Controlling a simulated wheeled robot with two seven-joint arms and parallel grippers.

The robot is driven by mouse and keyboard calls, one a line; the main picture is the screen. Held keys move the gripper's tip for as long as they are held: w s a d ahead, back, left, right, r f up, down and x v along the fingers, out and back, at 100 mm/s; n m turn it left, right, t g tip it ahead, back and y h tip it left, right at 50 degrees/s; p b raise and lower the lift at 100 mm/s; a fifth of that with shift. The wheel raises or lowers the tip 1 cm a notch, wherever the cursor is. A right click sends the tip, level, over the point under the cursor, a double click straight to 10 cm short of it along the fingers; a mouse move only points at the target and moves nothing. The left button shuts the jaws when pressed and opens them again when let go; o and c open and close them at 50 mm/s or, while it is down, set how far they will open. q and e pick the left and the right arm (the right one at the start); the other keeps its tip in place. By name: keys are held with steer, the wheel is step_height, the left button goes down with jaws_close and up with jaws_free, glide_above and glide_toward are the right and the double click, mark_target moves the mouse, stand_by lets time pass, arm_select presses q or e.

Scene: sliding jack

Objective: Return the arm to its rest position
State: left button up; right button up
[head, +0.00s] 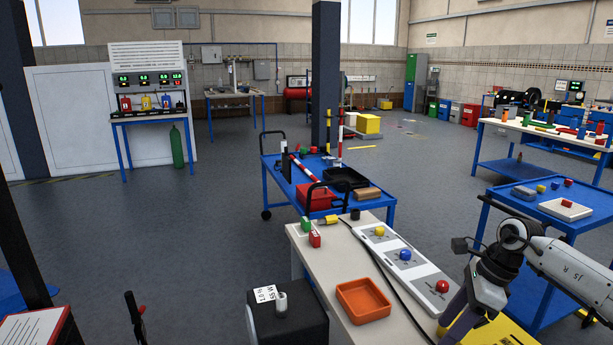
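My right arm comes in from the right edge, bent downward at its dark wrist. My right gripper (455,318) is low over the right front part of the light-topped table (338,262), beside the white panel with yellow, blue and red buttons (405,254). Its tips run toward the bottom edge, so I cannot tell whether it is open or shut, or whether it holds anything. My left arm and gripper do not show clearly.
An orange tray (363,301), a dark cable and small red, green and yellow blocks are on the table. A black box (288,322) stands at its left. Blue carts (375,211) stand behind and at right. Open floor (150,235) lies left.

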steer(key=s+a+f+m+t+y+b, duration=0.1)
steer(key=s+a+f+m+t+y, duration=0.25)
steer(key=a, duration=0.65)
steer(key=s+a+m+t+y+b, duration=0.15)
steer(key=a+m+y, duration=0.25)
steer(key=a+m, duration=0.45)
steer(key=s+a+f+m+t+y+b, duration=0.2)
steer(key=a+m+t+y, duration=0.15)
steer(key=a, duration=0.85)
steer(key=s+d+f+m+t+h+b, duration=0.15)
steer(key=s+d+f+m+h, duration=0.3)
steer(key=m, duration=0.65)
steer(key=s+d+f+m+t+h+b, duration=0.1)
steer(key=s+d+f+m+t+h, duration=0.25)
steer(key=f+m, duration=0.6)
steer(key=s+d+f+m+g+h, duration=0.2)
steer(key=s+f+m, duration=0.3)
steer(key=s, duration=0.1)
steer(key=s+d+f+m+g+h, duration=0.2)
steer(key=s+d+f+m+g, duration=0.1)
steer(key=s+f+m, duration=0.2)
steer(key=shift+s+d+g+b, duration=0.35)
steer(key=shift+s+b, duration=0.1)
steer(key=shift+s, duration=0.65)
